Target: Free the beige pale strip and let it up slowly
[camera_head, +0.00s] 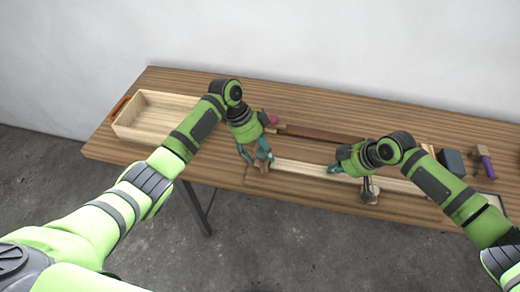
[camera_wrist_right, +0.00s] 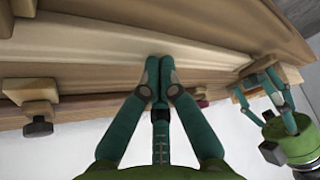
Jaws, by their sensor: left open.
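The beige pale strip (camera_head: 310,168) lies lengthwise along the front of the bench. It also crosses the right wrist view (camera_wrist_right: 110,42). My left gripper (camera_head: 257,161) is open at the strip's left end, with its fingers about a small wooden clamp (camera_head: 262,168); whether they touch it is unclear. My right gripper (camera_head: 331,168) has its fingertips together at the strip's middle, with nothing visible between them; I cannot tell whether they press on it. A second wooden clamp (camera_head: 369,191) with a dark screw sits on the strip further right, also visible in the right wrist view (camera_wrist_right: 38,108).
A shallow wooden tray (camera_head: 124,128) stands at the left of the bench (camera_head: 225,175). A dark brown bar (camera_head: 325,133) lies behind the strip. A blue-grey block (camera_head: 452,162) and a purple-handled tool (camera_head: 486,163) lie at the right. The bench is clear between tray and left gripper.

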